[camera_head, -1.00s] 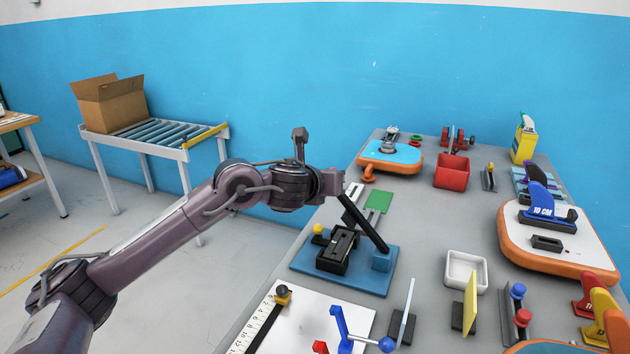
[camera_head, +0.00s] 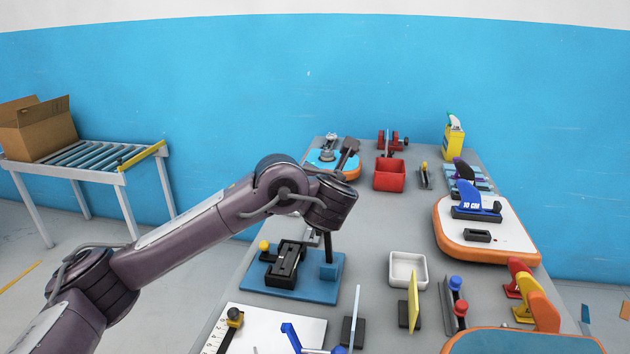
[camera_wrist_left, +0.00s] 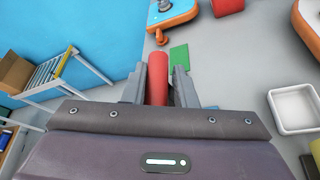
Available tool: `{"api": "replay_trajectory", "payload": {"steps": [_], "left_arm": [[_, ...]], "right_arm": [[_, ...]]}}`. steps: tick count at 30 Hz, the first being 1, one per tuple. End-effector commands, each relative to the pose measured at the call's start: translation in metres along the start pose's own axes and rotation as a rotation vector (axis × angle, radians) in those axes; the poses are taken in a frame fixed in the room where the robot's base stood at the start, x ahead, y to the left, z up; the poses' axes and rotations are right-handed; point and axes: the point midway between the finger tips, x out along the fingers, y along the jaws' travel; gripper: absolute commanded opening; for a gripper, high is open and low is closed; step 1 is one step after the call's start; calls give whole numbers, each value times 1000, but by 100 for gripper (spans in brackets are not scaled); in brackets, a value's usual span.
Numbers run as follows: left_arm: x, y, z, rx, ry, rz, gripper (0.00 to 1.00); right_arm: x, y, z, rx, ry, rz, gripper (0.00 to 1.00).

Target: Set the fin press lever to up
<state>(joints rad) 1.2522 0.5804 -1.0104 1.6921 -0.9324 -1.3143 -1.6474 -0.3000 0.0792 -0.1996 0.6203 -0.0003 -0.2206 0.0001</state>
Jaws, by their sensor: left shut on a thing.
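The fin press has a blue base (camera_head: 308,284) with a black clamp block (camera_head: 287,265) and a yellow knob (camera_head: 264,246). Its black lever (camera_head: 328,248) rises nearly upright from the blue block at the base's right side. The lever's top is hidden behind my left wrist in the head view. In the left wrist view, the fingers of my left gripper (camera_wrist_left: 159,80) are shut on the lever's red handle (camera_wrist_left: 158,65). The gripper's fingers are hidden in the head view. My right gripper is not in view.
Near the press stand a white tray (camera_head: 424,272), a yellow upright plate (camera_head: 414,298) and a white ruled board (camera_head: 270,335). A red bin (camera_head: 389,175) and an orange-edged board (camera_head: 488,252) are farther off. A green patch (camera_wrist_left: 179,58) lies beyond the handle.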

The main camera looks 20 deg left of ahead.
Motion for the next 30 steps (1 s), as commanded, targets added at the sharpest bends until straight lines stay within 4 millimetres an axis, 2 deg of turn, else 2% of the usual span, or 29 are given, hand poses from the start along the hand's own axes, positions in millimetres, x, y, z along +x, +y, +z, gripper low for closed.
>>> {"api": "replay_trajectory", "payload": {"steps": [14,15,19,30], "left_arm": [[1,-6,-5,28,10,4,0],[1,-6,-5,28,10,4,28],[1,-5,-4,24,8,3,45],[-5,-5,0,17,4,1,46]], "right_arm": [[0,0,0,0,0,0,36],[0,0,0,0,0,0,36],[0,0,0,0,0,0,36],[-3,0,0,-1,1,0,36]]}}
